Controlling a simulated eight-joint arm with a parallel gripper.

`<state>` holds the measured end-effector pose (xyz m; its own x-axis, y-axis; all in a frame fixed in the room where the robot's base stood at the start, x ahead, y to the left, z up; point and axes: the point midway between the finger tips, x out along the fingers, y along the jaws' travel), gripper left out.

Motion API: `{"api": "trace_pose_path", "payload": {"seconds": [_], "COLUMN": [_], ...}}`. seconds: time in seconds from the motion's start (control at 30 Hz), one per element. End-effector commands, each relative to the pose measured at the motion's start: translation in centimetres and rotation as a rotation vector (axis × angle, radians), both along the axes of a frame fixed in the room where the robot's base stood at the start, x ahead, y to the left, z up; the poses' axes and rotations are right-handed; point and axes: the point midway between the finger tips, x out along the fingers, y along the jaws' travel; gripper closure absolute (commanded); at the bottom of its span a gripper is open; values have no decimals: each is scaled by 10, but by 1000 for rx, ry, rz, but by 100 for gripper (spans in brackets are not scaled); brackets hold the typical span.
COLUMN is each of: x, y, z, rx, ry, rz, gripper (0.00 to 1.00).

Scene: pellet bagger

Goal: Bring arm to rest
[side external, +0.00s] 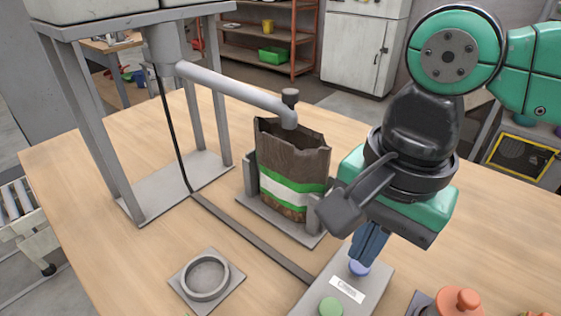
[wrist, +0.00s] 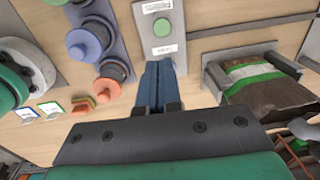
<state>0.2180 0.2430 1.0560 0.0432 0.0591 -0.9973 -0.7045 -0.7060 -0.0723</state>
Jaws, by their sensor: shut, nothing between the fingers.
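My gripper (side external: 364,258) is shut and empty, its blue fingers pointing down just above the blue button (side external: 359,269) of the control box (side external: 375,287). I cannot tell whether the fingertips touch that button. In the wrist view the shut fingers (wrist: 159,66) reach over the lower end of the control box (wrist: 147,42), with its green button (wrist: 162,27) beyond them; the blue button is hidden there.
An open brown bag (side external: 290,172) stands in a holder under the spout (side external: 240,92). A round dish (side external: 207,278) lies at the front left. Purple (wrist: 83,44) and orange (wrist: 106,91) knobs sit beside the box. Bare table lies behind the bag.

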Motion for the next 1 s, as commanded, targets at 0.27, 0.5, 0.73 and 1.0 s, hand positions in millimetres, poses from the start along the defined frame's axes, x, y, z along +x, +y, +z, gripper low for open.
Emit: {"api": "trace_pose_path", "payload": {"seconds": [0.27,0.5,0.73,1.0], "x": [33,47,40,39], "y": [-73,-186,-238,-243], "z": [-5,-25,-40,-41], "rx": [48,-97,-288,-316], "ry": [-156,-454,-564,-571], "rz": [185,520,703,736], "gripper": [100,100,100,100]}}
